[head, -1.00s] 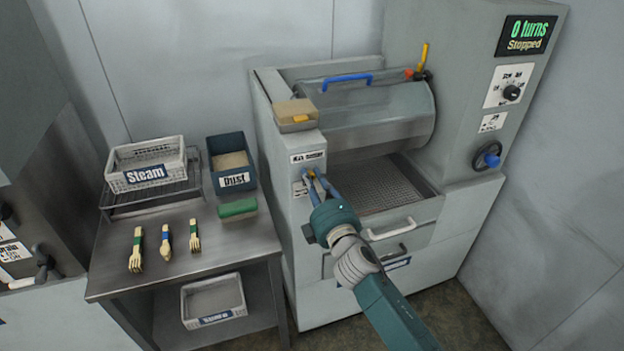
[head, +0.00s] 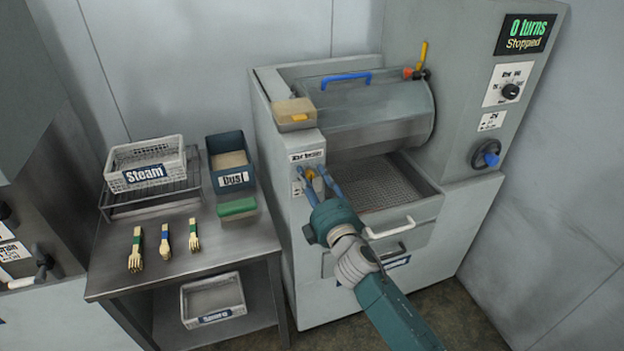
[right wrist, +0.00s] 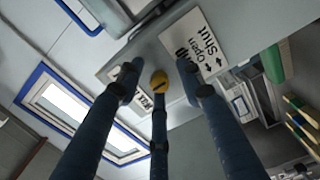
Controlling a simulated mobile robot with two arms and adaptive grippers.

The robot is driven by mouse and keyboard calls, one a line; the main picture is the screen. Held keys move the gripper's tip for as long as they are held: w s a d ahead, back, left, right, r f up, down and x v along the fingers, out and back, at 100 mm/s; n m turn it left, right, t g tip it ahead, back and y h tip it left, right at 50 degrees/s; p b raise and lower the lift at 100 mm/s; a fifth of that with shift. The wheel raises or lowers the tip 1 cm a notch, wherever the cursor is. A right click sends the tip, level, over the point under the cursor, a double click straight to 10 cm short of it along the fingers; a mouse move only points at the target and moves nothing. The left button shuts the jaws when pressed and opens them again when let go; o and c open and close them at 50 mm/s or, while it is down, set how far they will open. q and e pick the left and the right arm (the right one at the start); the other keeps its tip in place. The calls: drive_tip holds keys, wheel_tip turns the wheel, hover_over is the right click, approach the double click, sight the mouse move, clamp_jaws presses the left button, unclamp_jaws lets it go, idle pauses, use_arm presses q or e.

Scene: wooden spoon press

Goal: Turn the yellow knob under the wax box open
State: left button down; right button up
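The wax box (head: 294,115), tan with a yellow piece on its front, sits on the front left corner of the grey machine. Below it is a white label, and under that the small round yellow knob (head: 310,174). The knob also shows in the right wrist view (right wrist: 160,78), beside a plate reading "Open" and "Shut" (right wrist: 200,45). My right gripper (head: 320,176) is open in front of the knob, its blue fingers spread on either side of it. Contact with the knob cannot be made out. My left gripper is not in view.
The machine's drum (head: 375,115) and open mesh drawer (head: 402,228) lie right of the knob. A display (head: 525,34) reads "0 turns Stopped". To the left, a metal table (head: 240,242) holds a Steam basket (head: 146,165), a Dust bin (head: 231,165), a green block and wooden utensils.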

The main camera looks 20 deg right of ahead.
drive_tip(key=s, duration=1.2)
drive_tip(key=shift+d+f, duration=0.15)
drive_tip(key=shift+d, duration=0.05)
drive_tip(key=s+d+f+m+g, duration=0.1)
drive_tip(key=s+f+m+g, duration=0.2)
drive_tip(key=f, duration=1)
drive_tip(key=s+f+m+g, duration=0.1)
drive_tip(key=s+f+g, duration=0.25)
drive_tip(key=f, duration=0.85)
drive_tip(key=s+d+f+m+g, duration=0.15)
drive_tip(key=s+f, duration=0.35)
drive_tip(key=f, duration=0.8)
drive_tip(key=s+f+m+g+b, duration=0.1)
drive_tip(key=s+f+m+g, duration=0.4)
drive_tip(key=s+f, duration=1.3)
drive_tip(key=s+f+m+g, duration=0.2)
drive_tip(key=s+f, duration=0.1)
drive_tip(key=s, duration=0.6)
drive_tip(key=s+f+m+g, duration=0.2)
drive_tip(key=s+f, duration=0.1)
drive_tip(key=s, duration=0.7)
drive_tip(key=shift+s+d+h, duration=0.2)
drive_tip(key=shift+d+h, duration=0.05)
drive_tip(key=shift+h, duration=0.05)
